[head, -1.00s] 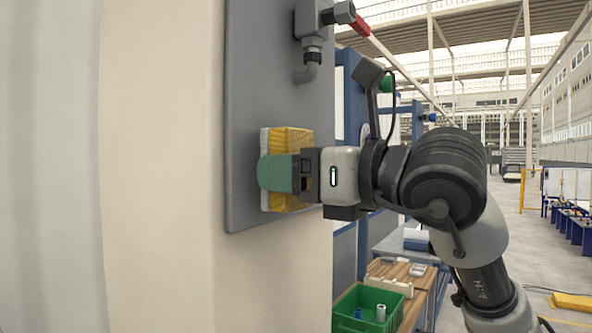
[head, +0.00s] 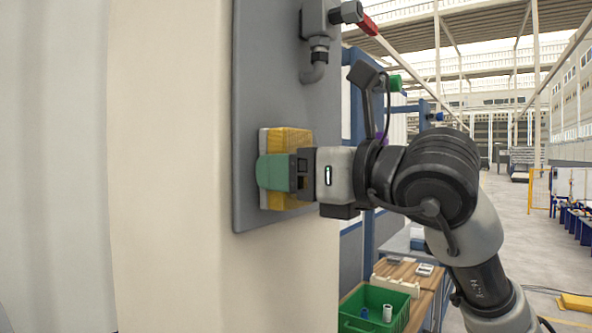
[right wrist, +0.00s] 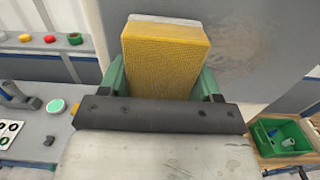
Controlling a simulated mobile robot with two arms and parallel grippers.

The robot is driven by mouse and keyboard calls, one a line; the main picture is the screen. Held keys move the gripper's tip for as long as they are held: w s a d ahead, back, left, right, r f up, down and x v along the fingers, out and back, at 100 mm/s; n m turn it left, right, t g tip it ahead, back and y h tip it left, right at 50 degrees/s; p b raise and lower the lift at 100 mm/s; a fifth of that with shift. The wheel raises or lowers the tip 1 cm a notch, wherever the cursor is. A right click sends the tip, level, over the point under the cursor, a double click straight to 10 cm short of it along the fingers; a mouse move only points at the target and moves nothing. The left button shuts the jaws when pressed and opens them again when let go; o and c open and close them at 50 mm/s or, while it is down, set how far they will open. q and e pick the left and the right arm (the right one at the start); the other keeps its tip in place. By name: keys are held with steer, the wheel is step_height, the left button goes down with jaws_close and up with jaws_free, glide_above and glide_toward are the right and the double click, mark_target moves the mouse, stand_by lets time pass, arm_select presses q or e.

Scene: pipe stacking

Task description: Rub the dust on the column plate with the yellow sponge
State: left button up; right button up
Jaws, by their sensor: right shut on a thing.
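The yellow sponge (head: 290,141) has a pale layer on its plate side. My right gripper (head: 268,172) is shut on it, with green fingers on either side, and holds it at the lower part of the grey column plate (head: 265,70). The sponge looks pressed against the plate or very close to it; exact contact is hard to tell. In the right wrist view the sponge (right wrist: 165,60) sits between the fingers, and the plate (right wrist: 250,40) behind it has a faint darker, mottled patch. My left gripper is not in view.
A grey pipe fitting with a valve (head: 316,45) sticks out from the upper plate. The beige column (head: 170,150) fills the left.

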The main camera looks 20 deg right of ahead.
steer(key=shift+w+a, duration=0.15)
steer(key=shift+w, duration=0.05)
